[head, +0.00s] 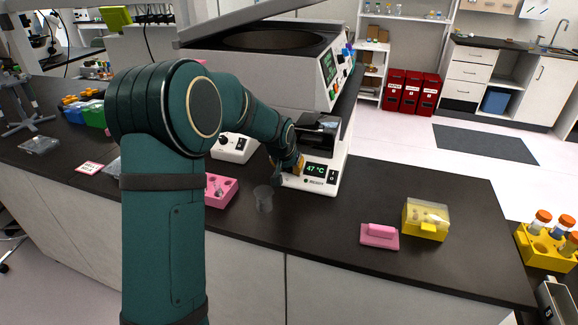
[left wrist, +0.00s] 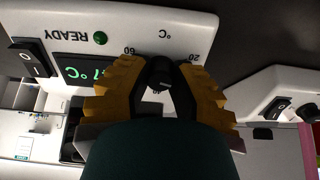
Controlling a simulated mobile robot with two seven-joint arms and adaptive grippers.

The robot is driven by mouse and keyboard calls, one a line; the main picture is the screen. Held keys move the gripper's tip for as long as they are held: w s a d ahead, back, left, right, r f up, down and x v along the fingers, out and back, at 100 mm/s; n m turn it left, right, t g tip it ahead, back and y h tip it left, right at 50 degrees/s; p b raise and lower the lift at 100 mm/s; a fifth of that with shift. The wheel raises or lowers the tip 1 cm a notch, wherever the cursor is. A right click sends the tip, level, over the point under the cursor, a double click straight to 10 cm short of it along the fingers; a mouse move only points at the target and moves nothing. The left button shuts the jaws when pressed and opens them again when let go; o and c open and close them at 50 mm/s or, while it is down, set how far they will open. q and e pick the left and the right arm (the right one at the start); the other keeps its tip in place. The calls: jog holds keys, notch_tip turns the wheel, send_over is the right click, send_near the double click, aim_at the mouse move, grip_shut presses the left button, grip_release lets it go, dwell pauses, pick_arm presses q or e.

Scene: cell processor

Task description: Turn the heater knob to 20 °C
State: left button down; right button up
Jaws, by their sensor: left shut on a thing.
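The heater (head: 325,185) is a white device on the dark bench with a dark block on top. Its green display (head: 316,169) reads 47 °C, with READY below it. In the left wrist view, the black heater knob (left wrist: 160,72) sits between the printed marks 60 and 20. My left gripper (head: 298,165) is at the left of the heater's front panel. Its yellow-brown fingers, close up in the left wrist view (left wrist: 160,88), are shut on the knob from both sides. The knob's pointer is hard to make out. My right gripper is not in view.
A clear cup (head: 263,198) and a pink rack (head: 220,190) stand just left of the heater. Another white device (head: 233,147) is behind my arm. A large centrifuge (head: 270,75) stands behind. A pink block (head: 380,236) and a yellow box (head: 426,219) lie to the right.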

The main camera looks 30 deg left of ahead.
pick_arm(q)
jog(key=n+p, duration=0.1)
jog(key=n, duration=0.3)
jog(key=shift+r+n, duration=0.1)
jog(key=shift+n, duration=0.2)
jog(key=shift+n+p, duration=1.15)
jog(key=shift+n, duration=0.85)
jog(key=c, duration=0.7)
grip_release()
jog(key=shift+c, duration=0.2)
jog(key=v, duration=1.2)
